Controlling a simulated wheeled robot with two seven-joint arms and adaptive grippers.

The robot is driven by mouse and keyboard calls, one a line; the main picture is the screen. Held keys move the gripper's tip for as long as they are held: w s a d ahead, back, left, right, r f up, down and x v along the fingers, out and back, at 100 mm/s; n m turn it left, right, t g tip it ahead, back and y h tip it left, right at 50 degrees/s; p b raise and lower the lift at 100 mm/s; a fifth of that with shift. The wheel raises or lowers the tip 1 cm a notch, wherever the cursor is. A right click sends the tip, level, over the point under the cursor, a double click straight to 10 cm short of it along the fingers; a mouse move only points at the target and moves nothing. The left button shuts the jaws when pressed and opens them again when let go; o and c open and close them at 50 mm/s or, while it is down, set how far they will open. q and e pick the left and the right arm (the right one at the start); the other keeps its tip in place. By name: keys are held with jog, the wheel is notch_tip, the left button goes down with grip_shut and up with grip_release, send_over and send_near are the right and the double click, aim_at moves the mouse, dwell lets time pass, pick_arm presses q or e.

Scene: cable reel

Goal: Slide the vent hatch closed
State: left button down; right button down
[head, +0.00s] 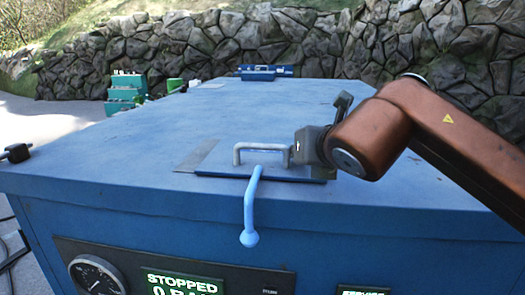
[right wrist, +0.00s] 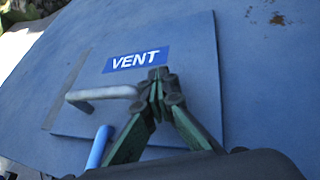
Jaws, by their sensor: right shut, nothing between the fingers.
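The vent hatch (head: 215,170) is a flat blue plate on top of the blue cabinet. A blue VENT label (right wrist: 136,60) shows on it in the right wrist view. Its grey bar handle (head: 262,147) stands up from the plate and also shows in the right wrist view (right wrist: 100,93). A grey strip (head: 196,155) lies bare along the plate's left side. My right gripper (right wrist: 158,78) is shut and empty, with its fingertips just right of the handle's right end. I cannot tell whether they touch it. My left gripper is not in view.
A light-blue lever (head: 250,210) hangs over the cabinet's front edge, close to the handle. A gauge (head: 97,275) and a STOPPED display (head: 182,283) are on the front panel. The far cabinet top (head: 200,115) is mostly clear. A stone wall (head: 200,50) stands behind.

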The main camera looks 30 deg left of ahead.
aim_at(271, 150)
jog(key=shift+s+a, duration=0.35)
jog(key=shift+a, duration=0.65)
jog(key=shift+s+a, duration=0.3)
jog(key=shift+a, duration=0.75)
jog(key=shift+s+a, duration=0.35)
jog(key=shift+a, duration=0.65)
jog(key=shift+w+d+r+p, duration=0.2)
jog(key=shift+d+r+p, duration=0.1)
jog(key=shift+d+r, duration=0.35)
jog(key=shift+w+d+r+p, duration=0.15)
jog(key=shift+d+r+p, duration=0.25)
jog(key=shift+r, duration=0.45)
jog(key=shift+s+d+b, duration=0.1)
jog(key=shift+s+b, duration=0.25)
jog(key=shift+b, duration=0.15)
jog(key=s+d+b, duration=0.1)
jog(key=s, duration=0.2)
jog(key=s+d+r+b, duration=0.1)
jog(key=s+b, duration=0.1)
jog(key=s, duration=0.1)
jog(key=s+d+b, duration=0.1)
jog(key=s, duration=0.2)
jog(key=shift+s+d+r+b, duration=0.15)
jog(key=shift+s+r+b, duration=0.2)
jog(key=shift+s+b, duration=0.05)
jog(key=shift+s+d+r, duration=0.15)
jog(key=shift+s, duration=0.3)
